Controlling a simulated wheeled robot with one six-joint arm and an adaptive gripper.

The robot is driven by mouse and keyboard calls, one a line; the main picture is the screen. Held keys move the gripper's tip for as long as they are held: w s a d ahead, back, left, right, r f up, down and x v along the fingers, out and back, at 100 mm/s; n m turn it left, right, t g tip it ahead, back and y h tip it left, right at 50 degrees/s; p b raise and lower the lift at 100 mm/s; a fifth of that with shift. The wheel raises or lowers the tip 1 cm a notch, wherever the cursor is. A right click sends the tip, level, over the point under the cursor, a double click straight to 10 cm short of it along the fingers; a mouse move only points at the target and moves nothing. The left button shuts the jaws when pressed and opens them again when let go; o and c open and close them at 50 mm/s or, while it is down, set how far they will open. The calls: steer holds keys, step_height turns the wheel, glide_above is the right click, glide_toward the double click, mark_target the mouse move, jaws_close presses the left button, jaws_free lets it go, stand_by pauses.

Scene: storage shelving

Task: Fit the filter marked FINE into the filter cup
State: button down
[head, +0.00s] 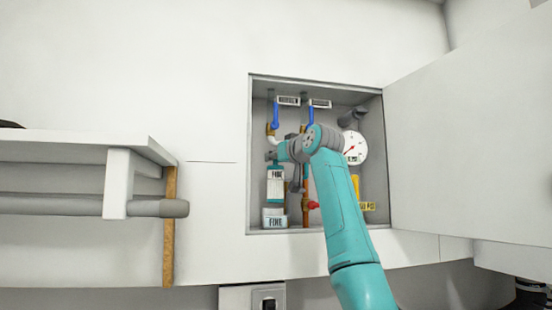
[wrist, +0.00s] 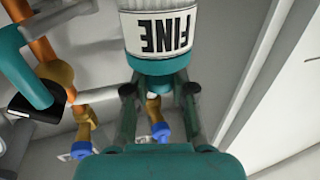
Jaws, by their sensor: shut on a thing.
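The filter (head: 276,188) is a white cylinder with teal ends and a label reading FINE. In the wrist view the filter (wrist: 160,32) shows its label upside down. My gripper (wrist: 158,92) is shut on the filter's teal end. In the head view my gripper (head: 274,156) is at the filter's top, partly hidden by my arm. The filter cup (head: 274,217) is a pale container labelled FINE at the bottom of the wall cabinet. The filter appears upright just above the cup. I cannot tell whether they touch; the cup's opening is hidden.
The recessed cabinet (head: 315,80) holds blue-handled valves (head: 275,113), a copper pipe (head: 305,208) with a red valve (head: 313,205), and a round gauge (head: 355,147). The cabinet door (head: 465,140) stands open at right. A shelf (head: 75,148) juts out at left.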

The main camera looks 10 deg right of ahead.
steer(key=shift+w+f, duration=0.6)
steer(key=shift+f, duration=0.5)
steer(key=shift+w+f, duration=0.65)
steer(key=shift+f, duration=0.45)
steer(key=shift+w+f, duration=0.6)
steer(key=shift+f, duration=0.6)
steer(key=c, duration=0.9)
jaws_free()
steer(key=shift+s, duration=0.1)
steer(key=v, duration=1)
steer(key=shift+v, duration=0.9)
